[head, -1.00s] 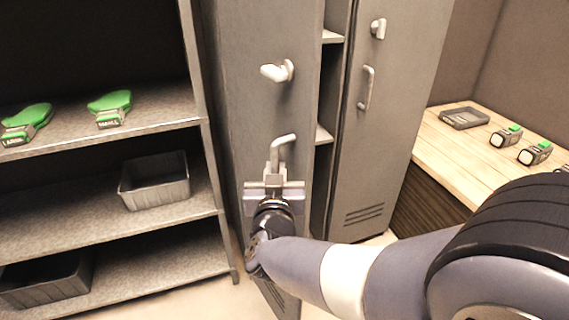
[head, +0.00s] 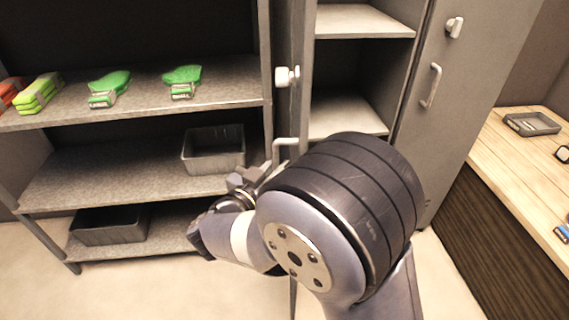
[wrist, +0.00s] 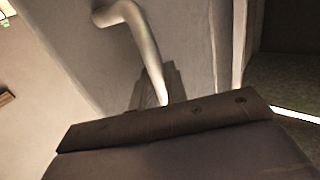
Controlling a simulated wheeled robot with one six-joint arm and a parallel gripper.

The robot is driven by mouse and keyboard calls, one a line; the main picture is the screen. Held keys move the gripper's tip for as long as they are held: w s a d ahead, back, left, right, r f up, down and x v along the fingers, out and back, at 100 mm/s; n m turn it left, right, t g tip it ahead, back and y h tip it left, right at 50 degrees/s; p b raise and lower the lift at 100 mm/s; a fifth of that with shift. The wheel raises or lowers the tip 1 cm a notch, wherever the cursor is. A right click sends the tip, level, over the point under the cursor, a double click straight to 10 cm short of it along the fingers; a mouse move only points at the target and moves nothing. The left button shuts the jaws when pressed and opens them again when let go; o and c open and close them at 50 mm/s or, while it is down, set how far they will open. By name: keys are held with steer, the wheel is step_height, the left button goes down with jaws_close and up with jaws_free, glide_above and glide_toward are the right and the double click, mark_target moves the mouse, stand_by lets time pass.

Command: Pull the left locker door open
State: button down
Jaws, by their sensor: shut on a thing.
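The left locker door (head: 296,48) stands wide open, seen nearly edge-on in the head view, with the locker's shelves showing to its right. Its white latch knob (head: 287,76) sits above its white bar handle (head: 287,141). My gripper (head: 268,172) is at the lower part of the handle, shut on it; my arm hides much of the grip and the door's lower part. In the wrist view the handle (wrist: 138,30) runs down to my gripper (wrist: 165,105) in front of the grey door face (wrist: 190,45).
The right locker door (head: 455,95) is closed. An open shelf rack (head: 110,193) with green items (head: 183,80) and grey bins (head: 213,150) stands left, close to the open door. A wooden bench (head: 510,165) with a tray (head: 531,124) stands right.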

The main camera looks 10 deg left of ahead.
steer(key=shift+a+r, duration=0.15)
steer(key=shift+r, duration=0.05)
steer(key=c, duration=1.5)
jaws_free()
steer(key=shift+w+f, duration=0.1)
steer(key=shift+f, duration=0.05)
steer(key=v, duration=1)
steer(key=shift+s+a+b, duration=0.1)
steer(key=shift+s+b, duration=0.2)
steer(key=shift+s, duration=0.1)
steer(key=x, duration=1)
steer(key=shift+w+d, duration=0.2)
steer(key=shift+w, duration=0.1)
steer(key=shift+w+d+f, duration=0.1)
steer(key=shift+w, duration=0.05)
steer(key=shift+d, duration=0.15)
